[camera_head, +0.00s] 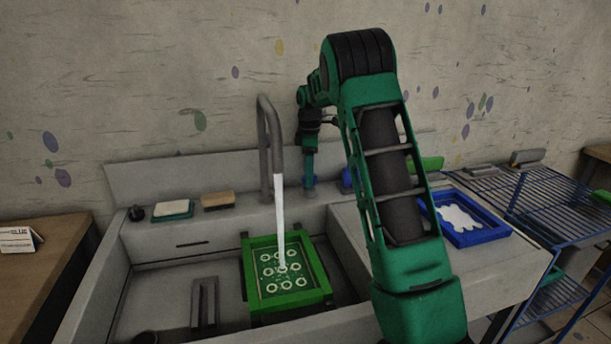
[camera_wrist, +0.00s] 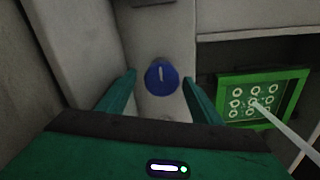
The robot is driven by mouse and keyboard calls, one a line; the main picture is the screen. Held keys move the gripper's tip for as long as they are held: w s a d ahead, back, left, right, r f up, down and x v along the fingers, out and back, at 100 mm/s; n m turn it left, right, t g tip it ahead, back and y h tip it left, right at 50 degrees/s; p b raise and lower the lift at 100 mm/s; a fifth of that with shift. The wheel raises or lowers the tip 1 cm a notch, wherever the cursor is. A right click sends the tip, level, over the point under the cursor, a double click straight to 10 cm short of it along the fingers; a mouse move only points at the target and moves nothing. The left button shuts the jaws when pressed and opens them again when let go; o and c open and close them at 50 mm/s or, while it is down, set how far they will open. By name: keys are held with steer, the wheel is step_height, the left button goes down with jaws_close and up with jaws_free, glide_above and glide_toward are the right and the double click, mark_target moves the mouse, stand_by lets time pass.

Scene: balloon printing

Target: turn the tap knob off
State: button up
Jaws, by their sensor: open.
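The tap knob (camera_wrist: 162,76) is a round blue disc with a white line across it, on the grey sink ledge. In the wrist view it lies between the two green fingers of my gripper (camera_wrist: 160,82), which are open, one on each side and seemingly apart from it. In the head view my gripper (camera_head: 310,178) points down at the ledge right of the grey faucet (camera_head: 270,130), and the knob is hard to make out at its tips. Water (camera_head: 280,215) runs from the spout onto a green-framed screen (camera_head: 250,265) in the sink, also in the wrist view (camera_wrist: 222,100).
A blue tray (camera_head: 490,235) with a white patch stands on the right counter. A blue object (camera_head: 347,178) stands on the ledge, partly behind my arm. A sponge (camera_head: 218,199) and a soap dish (camera_head: 172,209) lie left of the faucet. A wire rack (camera_head: 560,220) stands far right.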

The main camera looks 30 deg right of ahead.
steer(key=c, duration=1.1)
steer(key=shift+a, duration=0.1)
steer(key=shift+r, duration=0.1)
steer(key=m, duration=0.3)
steer(key=shift+w+r+m, duration=0.1)
steer(key=shift+m, duration=0.3)
steer(key=m, duration=0.5)
steer(key=shift+d+m, duration=0.2)
steer(key=shift+m, duration=0.1)
steer(key=m, duration=0.5)
steer(key=shift+m, duration=1.7)
steer(key=shift+a, duration=0.15)
